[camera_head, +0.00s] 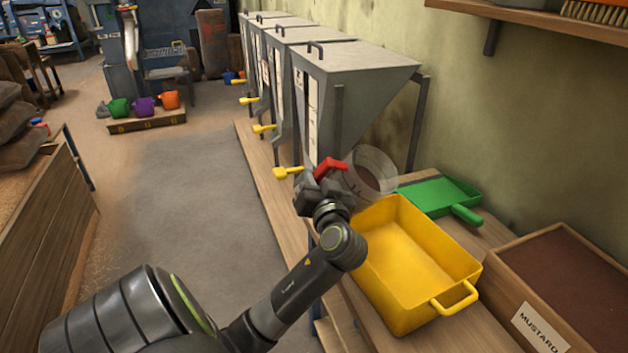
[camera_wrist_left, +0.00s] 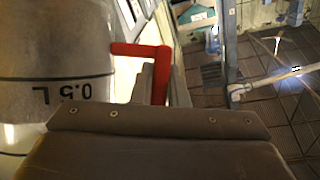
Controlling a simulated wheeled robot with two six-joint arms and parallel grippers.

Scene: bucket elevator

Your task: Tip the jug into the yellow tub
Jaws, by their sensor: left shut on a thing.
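The clear jug (camera_head: 374,172) with a red handle (camera_head: 331,166) is in the air at the far left end of the yellow tub (camera_head: 408,255). My left gripper (camera_head: 322,182) is shut on the red handle. In the left wrist view the jug's wall (camera_wrist_left: 60,45) fills the left side with an upside-down 0.5 L mark, and the handle (camera_wrist_left: 145,52) runs to my gripper (camera_wrist_left: 158,85). The jug looks tilted, but how far is hard to tell, and its contents are unclear. The tub stands on the wooden bench and its visible inside looks empty. My right gripper is out of view.
A green scoop (camera_head: 440,195) lies behind the tub. A wooden box marked MUSTARD (camera_head: 540,335) stands at the right. Grey hoppers (camera_head: 345,70) with yellow handles line the bench beyond the jug. A wooden shelf (camera_head: 540,20) juts from the wall at upper right.

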